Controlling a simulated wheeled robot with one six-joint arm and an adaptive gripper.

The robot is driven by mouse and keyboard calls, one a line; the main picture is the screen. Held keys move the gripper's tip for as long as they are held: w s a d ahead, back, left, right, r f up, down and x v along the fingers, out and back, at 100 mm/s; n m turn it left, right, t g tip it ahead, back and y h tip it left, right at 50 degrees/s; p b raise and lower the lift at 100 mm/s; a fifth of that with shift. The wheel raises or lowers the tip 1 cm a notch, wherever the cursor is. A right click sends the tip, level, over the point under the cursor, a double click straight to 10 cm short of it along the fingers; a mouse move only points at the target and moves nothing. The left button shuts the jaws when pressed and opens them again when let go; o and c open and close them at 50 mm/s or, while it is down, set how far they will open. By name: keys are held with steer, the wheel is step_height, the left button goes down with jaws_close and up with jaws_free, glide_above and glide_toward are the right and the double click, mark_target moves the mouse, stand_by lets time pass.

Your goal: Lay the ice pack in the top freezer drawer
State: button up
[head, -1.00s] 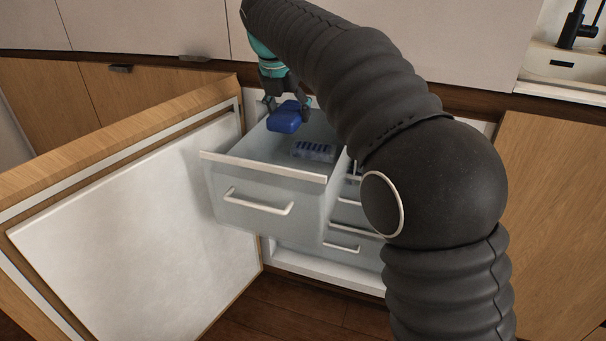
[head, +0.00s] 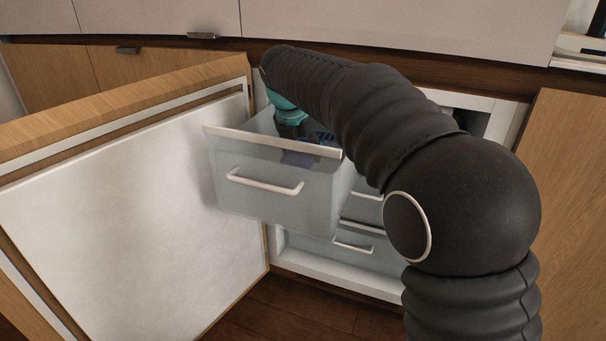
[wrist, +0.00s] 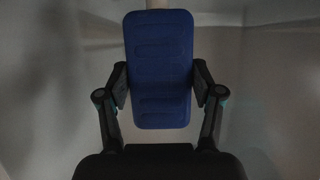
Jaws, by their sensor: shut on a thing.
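The blue ice pack (wrist: 160,65) is between the two fingers of my gripper (wrist: 160,88) in the wrist view, gripped at its sides. Pale drawer walls surround it there. In the head view the open top freezer drawer (head: 262,190) stands pulled out, with a pale rim and a white bar handle. My gripper is down inside this drawer.
The freezer door (head: 120,210) stands open at the left. Lower drawers (head: 340,265) are shut. Wooden cabinet fronts flank the freezer.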

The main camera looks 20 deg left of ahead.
steer(key=shift+f+b, duration=0.65)
steer(key=shift+f, duration=1.95)
steer(key=o, duration=1.5)
steer(key=shift+f, duration=0.1)
steer(key=p+v, duration=0.2)
steer(key=v, duration=1)
steer(key=shift+p, duration=0.3)
